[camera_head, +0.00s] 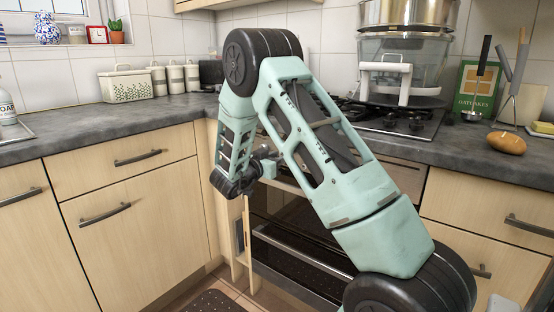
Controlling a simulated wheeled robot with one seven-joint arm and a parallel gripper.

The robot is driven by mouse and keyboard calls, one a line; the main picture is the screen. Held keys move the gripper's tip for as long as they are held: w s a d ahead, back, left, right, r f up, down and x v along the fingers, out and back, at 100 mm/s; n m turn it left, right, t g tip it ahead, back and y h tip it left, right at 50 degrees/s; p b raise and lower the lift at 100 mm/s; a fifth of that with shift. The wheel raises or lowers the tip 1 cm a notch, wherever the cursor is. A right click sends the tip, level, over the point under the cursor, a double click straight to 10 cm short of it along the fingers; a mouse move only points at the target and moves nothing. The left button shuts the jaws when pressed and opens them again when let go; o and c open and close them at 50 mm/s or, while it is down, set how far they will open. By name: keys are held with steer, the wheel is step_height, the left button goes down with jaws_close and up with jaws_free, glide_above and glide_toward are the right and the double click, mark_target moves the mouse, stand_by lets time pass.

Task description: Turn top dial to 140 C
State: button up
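The oven (290,232) stands below the hob, with a dark glass front and a long metal handle (300,250). A pale control strip (402,176) shows to the right of my arm, just under the worktop. The top dial cannot be made out; my arm covers much of the oven's upper front. My gripper (266,160) is at the upper left of the oven front, beyond my wrist. It is small and partly hidden, so I cannot tell whether its fingers are open or touching anything.
The gas hob (392,118) carries a stacked steamer (402,60). An oatcakes box (478,84) and a potato (507,143) are on the right worktop. A lidded tin (125,84) stands at the left back. Wooden drawers (122,163) with dark handles flank the oven.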

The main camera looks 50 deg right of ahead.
jaws_close()
